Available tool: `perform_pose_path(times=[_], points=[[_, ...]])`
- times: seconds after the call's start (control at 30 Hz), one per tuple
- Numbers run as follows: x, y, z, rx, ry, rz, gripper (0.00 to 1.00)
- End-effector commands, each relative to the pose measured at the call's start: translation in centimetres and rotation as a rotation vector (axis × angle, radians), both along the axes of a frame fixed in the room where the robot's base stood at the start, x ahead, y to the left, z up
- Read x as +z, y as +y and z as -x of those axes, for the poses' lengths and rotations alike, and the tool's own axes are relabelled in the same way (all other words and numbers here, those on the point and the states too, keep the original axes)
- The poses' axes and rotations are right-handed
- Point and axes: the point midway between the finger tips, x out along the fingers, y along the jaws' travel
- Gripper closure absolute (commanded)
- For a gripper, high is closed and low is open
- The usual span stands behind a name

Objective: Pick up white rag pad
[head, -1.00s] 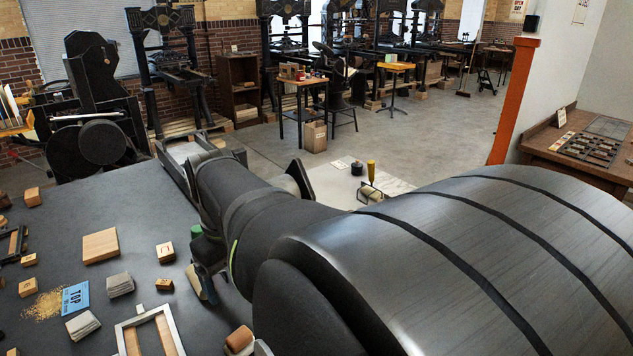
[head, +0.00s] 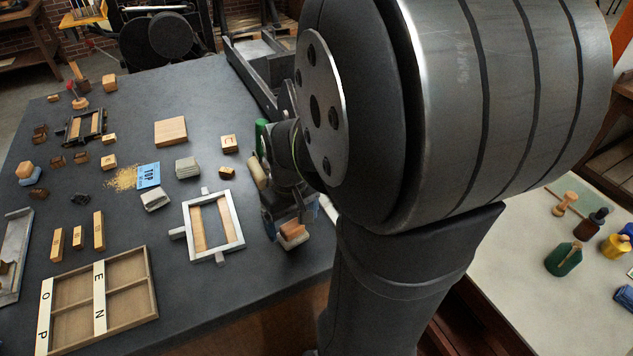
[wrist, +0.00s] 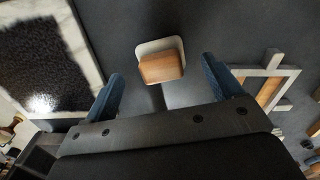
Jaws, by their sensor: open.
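A pale pad with a wooden block on top (wrist: 162,65) lies on the dark tabletop, between and just beyond my open fingers in the wrist view. It also shows in the head view (head: 293,232), below my wrist. My gripper (wrist: 163,88) is open and empty, its two blue fingertips apart from the pad. A folded whitish cloth pad (head: 155,199) and a greyer stacked pad (head: 187,167) lie farther left in the head view. I cannot tell for certain which of these is the white rag pad. My arm hides part of the table.
A metal frame with wood strips (head: 239,226) lies near my gripper, also in the wrist view (wrist: 270,88). A black inked slab with a white edge (wrist: 88,22) is at the wrist view's left. A wooden tray (head: 152,290) and small blocks cover the table's left.

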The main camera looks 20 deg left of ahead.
Motion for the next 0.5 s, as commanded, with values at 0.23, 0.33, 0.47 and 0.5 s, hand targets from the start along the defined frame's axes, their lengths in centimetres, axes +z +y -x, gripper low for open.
perform_pose_path(times=[0.23, 0.33, 0.47, 0.5], points=[[-3.6, 0.0, 0.1, 0.000, 0.003, 0.003, 0.15], [-4.3, -0.1, 0.1, 0.000, 0.002, 0.003, 0.15], [-4.5, 0.0, 0.1, 0.000, 0.000, 0.001, 0.15], [-4.5, 0.0, 0.1, 0.000, 0.000, 0.001, 0.15]])
